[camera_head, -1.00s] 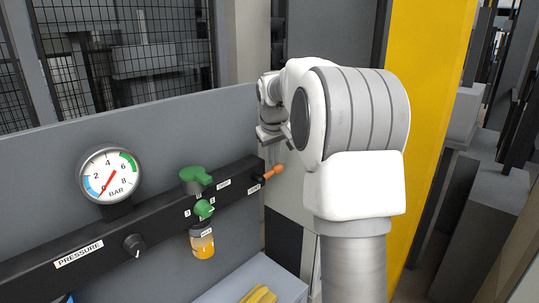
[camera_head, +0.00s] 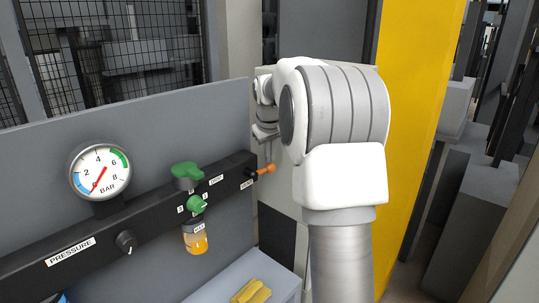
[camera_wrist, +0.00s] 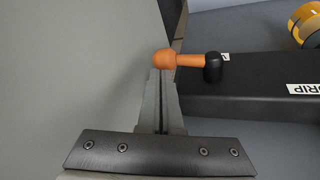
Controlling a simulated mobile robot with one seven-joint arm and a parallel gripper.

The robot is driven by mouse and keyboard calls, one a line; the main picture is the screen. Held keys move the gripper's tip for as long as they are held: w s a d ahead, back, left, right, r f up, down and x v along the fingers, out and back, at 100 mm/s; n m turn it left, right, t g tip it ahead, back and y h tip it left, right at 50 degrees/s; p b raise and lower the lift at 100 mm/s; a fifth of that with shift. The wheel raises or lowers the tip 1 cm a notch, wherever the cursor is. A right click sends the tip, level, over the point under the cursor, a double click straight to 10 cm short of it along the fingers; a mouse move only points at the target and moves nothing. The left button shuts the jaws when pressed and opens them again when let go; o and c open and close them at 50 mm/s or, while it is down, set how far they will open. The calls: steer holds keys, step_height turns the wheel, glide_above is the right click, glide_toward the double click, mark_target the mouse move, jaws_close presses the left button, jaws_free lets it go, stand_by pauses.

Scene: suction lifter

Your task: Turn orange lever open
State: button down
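The orange lever (camera_head: 266,170) sticks out from the right end of the black panel bar. In the wrist view the orange lever (camera_wrist: 188,60) runs left from a black pivot to a round knob. My gripper (camera_wrist: 161,72) is shut, its fingers together with only a thin line between them. Its tips are right at the near side of the knob; I cannot tell whether they touch it. In the head view my gripper (camera_head: 268,150) shows small, just above the lever, partly hidden by my arm.
The black bar (camera_head: 120,226) carries a pressure gauge (camera_head: 100,172), a black knob (camera_head: 126,242), a green valve handle (camera_head: 187,170) and a yellow-filled bowl (camera_head: 195,239). A yellow post (camera_head: 415,130) stands right of my arm. A grey panel (camera_head: 150,125) rises behind the bar.

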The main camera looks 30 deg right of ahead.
steer(key=shift+f, duration=0.1)
steer(key=r+p, duration=0.1)
steer(key=a+r+p, duration=0.1)
steer(key=a+r, duration=0.1)
steer(key=r, duration=0.1)
steer(key=shift+r+p, duration=0.1)
steer(key=shift+p, duration=0.3)
steer(key=s+d+r, duration=0.1)
steer(key=d+r, duration=0.3)
steer(key=r, duration=0.4)
steer(key=shift+s+d+b, duration=0.2)
steer(key=shift+d+b, duration=0.1)
steer(key=shift+b, duration=0.15)
steer(key=shift+a, duration=0.1)
